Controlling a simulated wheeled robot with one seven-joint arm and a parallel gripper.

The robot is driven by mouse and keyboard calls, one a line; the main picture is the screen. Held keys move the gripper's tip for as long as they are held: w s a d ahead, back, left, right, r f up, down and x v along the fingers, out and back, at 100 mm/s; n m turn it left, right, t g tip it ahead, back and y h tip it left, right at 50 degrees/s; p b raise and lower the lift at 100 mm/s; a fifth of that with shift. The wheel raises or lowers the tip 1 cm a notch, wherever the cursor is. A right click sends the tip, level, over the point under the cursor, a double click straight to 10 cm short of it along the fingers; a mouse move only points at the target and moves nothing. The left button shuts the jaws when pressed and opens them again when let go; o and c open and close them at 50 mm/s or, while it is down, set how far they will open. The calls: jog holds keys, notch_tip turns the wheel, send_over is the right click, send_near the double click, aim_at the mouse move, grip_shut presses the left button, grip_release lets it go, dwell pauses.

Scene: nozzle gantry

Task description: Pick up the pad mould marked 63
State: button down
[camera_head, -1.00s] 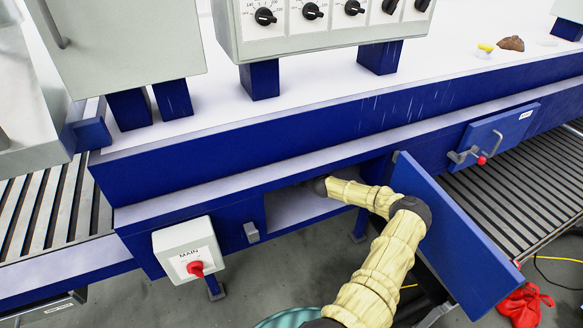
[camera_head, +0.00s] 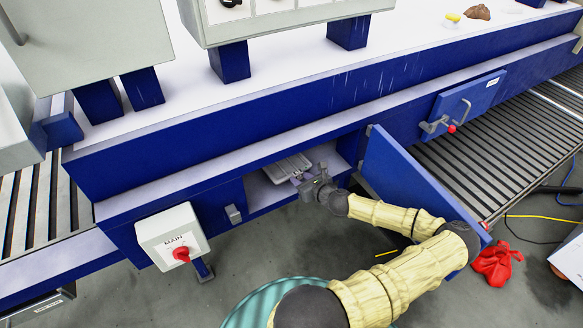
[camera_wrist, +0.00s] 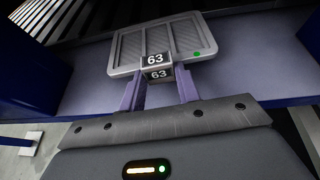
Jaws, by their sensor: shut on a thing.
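The pad mould marked 63 (camera_wrist: 195,35) is a grey ribbed tray with a black "63" label and a green dot, seen in the wrist view. In the head view the pad mould (camera_head: 288,167) shows inside the open compartment (camera_head: 262,192) under the blue bench. My gripper (camera_wrist: 160,84) is shut on the mould's near tab, below the label. In the head view my gripper (camera_head: 304,182) is at the compartment's mouth, with the mould in front of it. I cannot tell whether the mould still touches the compartment floor.
The blue door (camera_head: 410,180) stands open to the right of my arm. A MAIN switch box (camera_head: 172,236) sticks out at the left. A second, shut door (camera_head: 465,108) with a handle is further right. A red cloth (camera_head: 494,263) lies on the floor.

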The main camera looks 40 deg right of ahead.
jog(key=shift+s+f+b, duration=0.15)
jog(key=shift+s+b, duration=0.35)
jog(key=shift+b, duration=0.25)
jog(key=s+a, duration=0.1)
jog(key=s, duration=0.9)
jog(key=shift+s+a+r+p, duration=0.2)
jog(key=shift+s+a+p, duration=0.15)
jog(key=shift+a, duration=0.05)
